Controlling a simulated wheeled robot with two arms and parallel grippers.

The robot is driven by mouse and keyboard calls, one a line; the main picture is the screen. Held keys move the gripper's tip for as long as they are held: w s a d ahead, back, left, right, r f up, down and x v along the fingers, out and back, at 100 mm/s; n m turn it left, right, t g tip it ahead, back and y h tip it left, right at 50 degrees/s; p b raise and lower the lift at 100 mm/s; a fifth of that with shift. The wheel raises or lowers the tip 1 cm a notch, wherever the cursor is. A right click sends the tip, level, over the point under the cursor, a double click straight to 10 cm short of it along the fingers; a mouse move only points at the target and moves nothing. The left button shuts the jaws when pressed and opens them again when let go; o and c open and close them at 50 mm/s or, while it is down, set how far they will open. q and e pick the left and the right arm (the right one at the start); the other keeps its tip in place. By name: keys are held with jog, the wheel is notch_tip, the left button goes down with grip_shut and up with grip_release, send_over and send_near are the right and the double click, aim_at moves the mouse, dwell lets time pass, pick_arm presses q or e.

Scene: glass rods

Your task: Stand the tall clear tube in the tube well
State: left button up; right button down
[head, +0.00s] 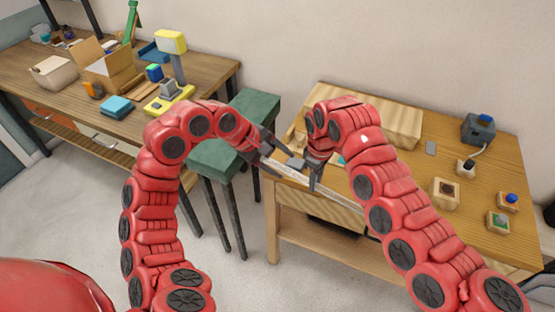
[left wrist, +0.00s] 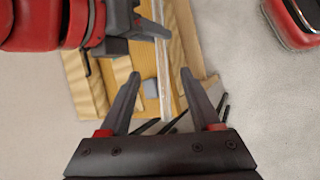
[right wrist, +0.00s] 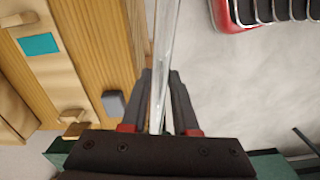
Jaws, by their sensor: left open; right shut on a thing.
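The tall clear tube (head: 335,207) is held slanted along the front edge of the right table. My right gripper (head: 312,180) is shut on it; in the right wrist view the tube (right wrist: 166,45) runs lengthwise between the fingers (right wrist: 161,74). My left gripper (head: 270,162) is open near the tube's upper-left end. In the left wrist view the tube (left wrist: 163,55) lies between the line of the open fingertips (left wrist: 161,73), not gripped. A wooden block with a dark round hole (head: 445,192) on the right table may be the tube well; I cannot tell for certain.
The right table (head: 410,215) also carries a grey-blue device (head: 478,130) and small blocks with blue (head: 508,201) and green (head: 498,222) tops. A green stool (head: 225,155) stands between the tables. The left table (head: 190,75) holds boxes and a yellow lamp.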

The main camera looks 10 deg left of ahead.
aim_at(304, 179)
pick_arm(q)
jog(key=x, duration=1)
jog(key=shift+d+f, duration=0.1)
jog(key=shift+f, duration=0.15)
grip_shut()
pick_arm(e)
jog(key=c, duration=0.6)
grip_release()
